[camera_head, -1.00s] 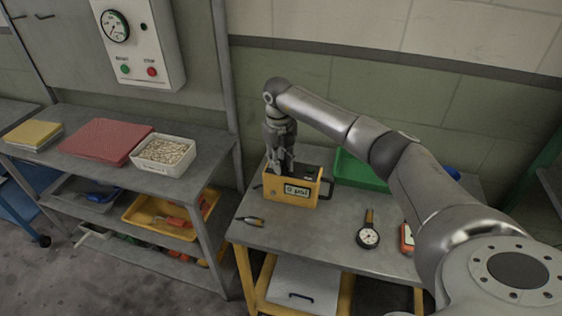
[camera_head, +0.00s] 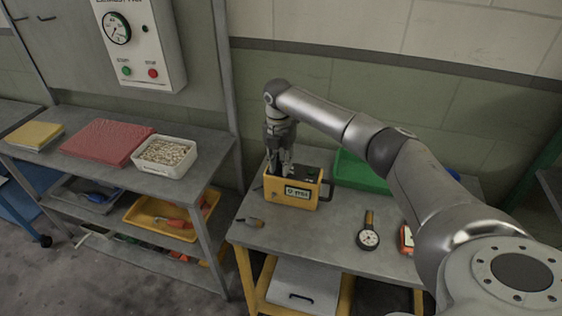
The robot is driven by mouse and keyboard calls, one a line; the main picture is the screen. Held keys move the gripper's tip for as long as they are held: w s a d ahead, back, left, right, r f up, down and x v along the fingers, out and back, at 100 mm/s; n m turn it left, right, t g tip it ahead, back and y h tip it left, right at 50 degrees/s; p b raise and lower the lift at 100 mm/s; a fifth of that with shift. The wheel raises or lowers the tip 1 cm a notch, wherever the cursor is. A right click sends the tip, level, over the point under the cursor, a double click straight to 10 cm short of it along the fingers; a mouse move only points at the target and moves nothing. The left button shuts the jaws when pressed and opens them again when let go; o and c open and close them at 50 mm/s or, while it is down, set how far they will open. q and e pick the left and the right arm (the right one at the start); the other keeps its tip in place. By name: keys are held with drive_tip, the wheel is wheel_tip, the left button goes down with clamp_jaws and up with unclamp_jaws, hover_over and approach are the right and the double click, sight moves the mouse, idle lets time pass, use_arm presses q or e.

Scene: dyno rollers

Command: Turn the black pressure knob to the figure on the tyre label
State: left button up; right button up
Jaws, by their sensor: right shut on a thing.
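A yellow inflator box (camera_head: 308,202) with dark handles stands on the small grey table. Its front display (camera_head: 298,193) reads 0 psi. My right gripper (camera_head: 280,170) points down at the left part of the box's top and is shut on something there. The black pressure knob is hidden by the fingers, so I cannot see its angle. No tyre label is readable in this view. My left gripper is not in view.
A dial gauge (camera_head: 368,238) and a red device (camera_head: 406,238) lie on the table's right side. A small tool (camera_head: 250,221) lies front left. A green tray (camera_head: 358,172) sits behind.

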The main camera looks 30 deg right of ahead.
sight(280, 164)
drive_tip(key=shift+m+p, duration=0.4)
drive_tip(key=shift+m, duration=1.6)
drive_tip(key=o, duration=1)
drive_tip(key=shift+o, duration=0.2)
wheel_tip(280, 164, up, 12)
drive_tip(key=shift+w, duration=0.25)
